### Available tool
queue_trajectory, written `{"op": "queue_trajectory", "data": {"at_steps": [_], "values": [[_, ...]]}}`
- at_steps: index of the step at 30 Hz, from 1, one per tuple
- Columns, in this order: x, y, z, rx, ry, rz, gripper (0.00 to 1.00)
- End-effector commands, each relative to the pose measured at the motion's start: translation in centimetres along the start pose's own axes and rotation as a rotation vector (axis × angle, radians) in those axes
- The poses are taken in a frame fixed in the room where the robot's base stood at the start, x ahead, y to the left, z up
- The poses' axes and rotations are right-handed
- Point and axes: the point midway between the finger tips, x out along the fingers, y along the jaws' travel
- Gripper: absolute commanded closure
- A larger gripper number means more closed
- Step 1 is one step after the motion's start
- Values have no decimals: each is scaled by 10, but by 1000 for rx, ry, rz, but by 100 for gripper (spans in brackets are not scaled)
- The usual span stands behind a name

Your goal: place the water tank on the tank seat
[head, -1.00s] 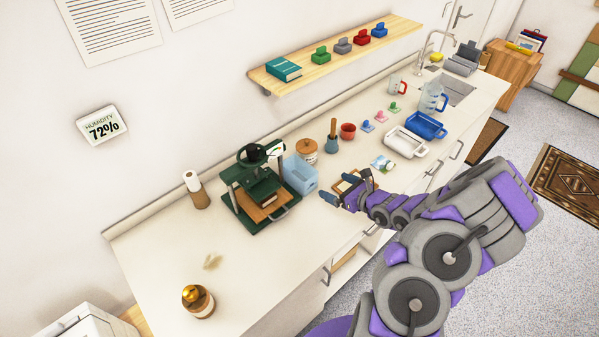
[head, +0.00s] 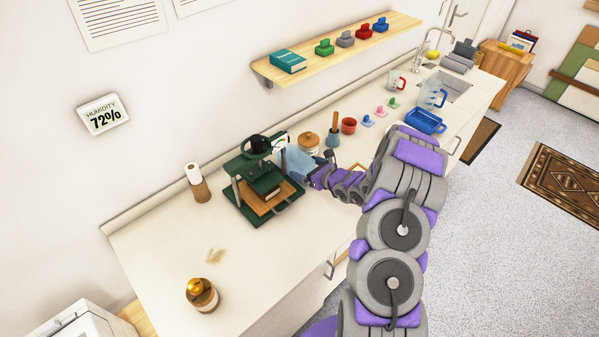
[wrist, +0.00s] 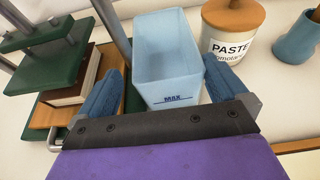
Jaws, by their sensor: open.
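The water tank is a light blue open-topped box with a MAX line. It stands upright on the counter beside the green press, partly behind my gripper in the head view (head: 293,160), and fills the top middle of the wrist view (wrist: 168,50). My gripper (wrist: 162,72) is open, with one blue finger on each side of the tank's near end. Whether the fingers touch its walls I cannot tell. In the head view my gripper (head: 304,176) is at the tank, partly hidden by my arm. I cannot identify the tank seat.
The green press (head: 262,185) with a book stands close left of the tank. A paste jar (wrist: 232,35) and a blue cup (wrist: 298,40) stand close right. A white machine (head: 82,322) is at the lower left. The counter's left part is mostly clear.

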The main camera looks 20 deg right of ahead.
Motion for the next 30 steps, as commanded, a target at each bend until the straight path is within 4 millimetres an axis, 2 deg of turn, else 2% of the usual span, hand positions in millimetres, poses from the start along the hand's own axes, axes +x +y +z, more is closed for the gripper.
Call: {"op": "queue_trajectory", "data": {"at_steps": [6, 15, 21, 30], "values": [[24, -6, -6, 6, 0, 3, 0], [29, -2, -2, 3, -1, 0, 0], [30, 2, -2, 1, 1, 0, 18], [28, -5, -3, 6, -3, 1, 47]]}}
